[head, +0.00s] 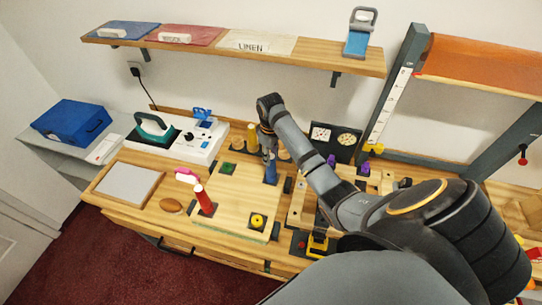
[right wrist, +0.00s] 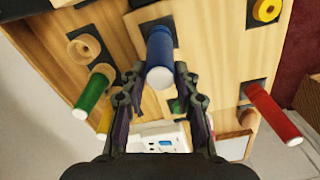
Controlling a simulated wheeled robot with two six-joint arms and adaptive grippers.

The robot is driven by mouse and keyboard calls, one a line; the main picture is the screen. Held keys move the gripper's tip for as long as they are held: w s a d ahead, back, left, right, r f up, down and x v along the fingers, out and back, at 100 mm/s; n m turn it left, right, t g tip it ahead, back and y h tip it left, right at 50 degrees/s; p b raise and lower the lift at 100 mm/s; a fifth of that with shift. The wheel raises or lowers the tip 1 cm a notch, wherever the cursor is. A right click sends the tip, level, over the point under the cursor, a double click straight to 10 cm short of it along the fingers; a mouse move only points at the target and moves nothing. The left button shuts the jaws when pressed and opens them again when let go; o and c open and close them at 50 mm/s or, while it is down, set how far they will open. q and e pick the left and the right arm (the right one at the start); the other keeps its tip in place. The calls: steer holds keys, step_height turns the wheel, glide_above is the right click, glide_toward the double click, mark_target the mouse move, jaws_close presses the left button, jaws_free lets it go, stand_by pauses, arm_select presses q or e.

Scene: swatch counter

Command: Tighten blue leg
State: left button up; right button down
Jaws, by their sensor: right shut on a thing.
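The blue leg (head: 271,170) stands upright at the back right corner of a pale wooden panel (head: 231,192). In the right wrist view the blue leg (right wrist: 160,52) sits between the two dark fingers, its pale end toward the camera. My right gripper (head: 269,150) comes down on the leg from above and is shut on it; the fingers also show in the right wrist view (right wrist: 160,76). The leg's foot meets a dark square on the panel; how deep it sits cannot be told. My left gripper is out of view.
A red leg (head: 205,203) stands at the panel's front left, with a yellow round piece (head: 257,220) at the front right. A yellow leg (head: 252,138) and a green leg (right wrist: 91,93) stand behind. A shelf (head: 240,50) hangs above.

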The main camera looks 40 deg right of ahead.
steer(key=m, duration=0.2)
steer(key=shift+m, duration=0.4)
steer(key=c, duration=0.9)
jaws_free()
steer(key=o, duration=0.3)
steer(key=shift+r, duration=3)
